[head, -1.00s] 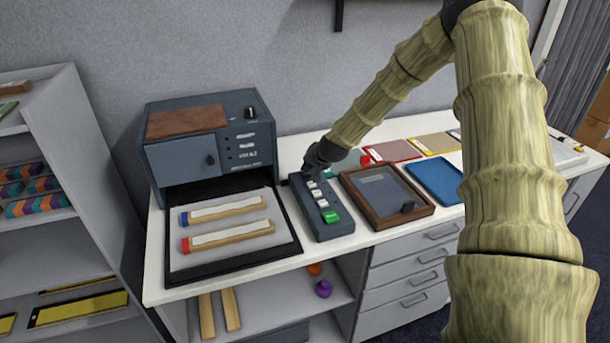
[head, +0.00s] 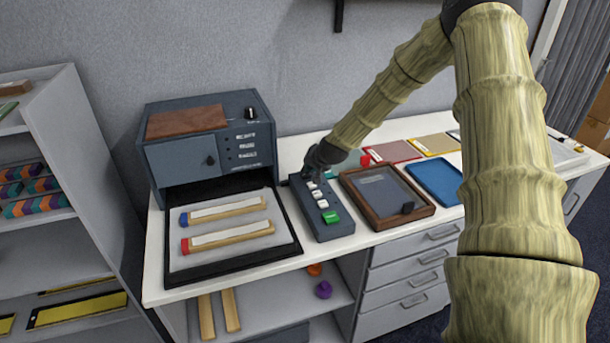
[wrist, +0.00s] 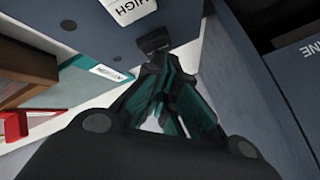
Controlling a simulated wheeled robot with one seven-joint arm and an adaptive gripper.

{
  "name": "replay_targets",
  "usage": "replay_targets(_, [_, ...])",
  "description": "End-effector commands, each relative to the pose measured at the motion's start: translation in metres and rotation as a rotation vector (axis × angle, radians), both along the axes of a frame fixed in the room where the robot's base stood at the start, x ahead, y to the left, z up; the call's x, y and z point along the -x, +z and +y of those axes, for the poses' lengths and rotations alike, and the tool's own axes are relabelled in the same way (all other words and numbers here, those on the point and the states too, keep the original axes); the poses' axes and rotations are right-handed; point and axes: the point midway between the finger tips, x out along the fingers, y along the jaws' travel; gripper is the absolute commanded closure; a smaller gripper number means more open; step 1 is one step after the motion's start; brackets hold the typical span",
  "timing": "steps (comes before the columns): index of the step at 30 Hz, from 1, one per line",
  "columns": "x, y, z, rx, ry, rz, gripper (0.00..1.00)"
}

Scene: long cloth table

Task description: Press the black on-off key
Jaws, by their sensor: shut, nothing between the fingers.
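The dark grey key panel (head: 336,229) lies on the white table, with white keys (head: 318,194) and a green key (head: 330,217) in a row. My gripper (head: 308,173) is at the panel's far end, above the white keys, and covers that end in the head view. In the wrist view my gripper (wrist: 155,60) is shut and empty. Its fingertips are at a small black key (wrist: 152,38) on the panel face (wrist: 75,25), close to a white key marked HIGH (wrist: 128,9). I cannot tell whether they touch or press it.
A grey machine (head: 210,145) with a black tray (head: 235,262) stands left of the panel. A wooden-framed box (head: 410,219) is close on the right, with a blue tray (head: 437,180) beyond. The wall is behind.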

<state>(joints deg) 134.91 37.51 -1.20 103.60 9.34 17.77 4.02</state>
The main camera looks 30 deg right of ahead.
Motion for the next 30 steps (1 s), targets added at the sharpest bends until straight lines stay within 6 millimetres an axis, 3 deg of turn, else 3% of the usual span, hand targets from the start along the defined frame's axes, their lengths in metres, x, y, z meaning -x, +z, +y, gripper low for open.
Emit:
replay_targets(11, [0.0,-0.002,0.0,0.0,0.0,0.0,1.0])
replay_targets(30, [0.0,0.015,0.0,0.0,0.0,0.0,1.0])
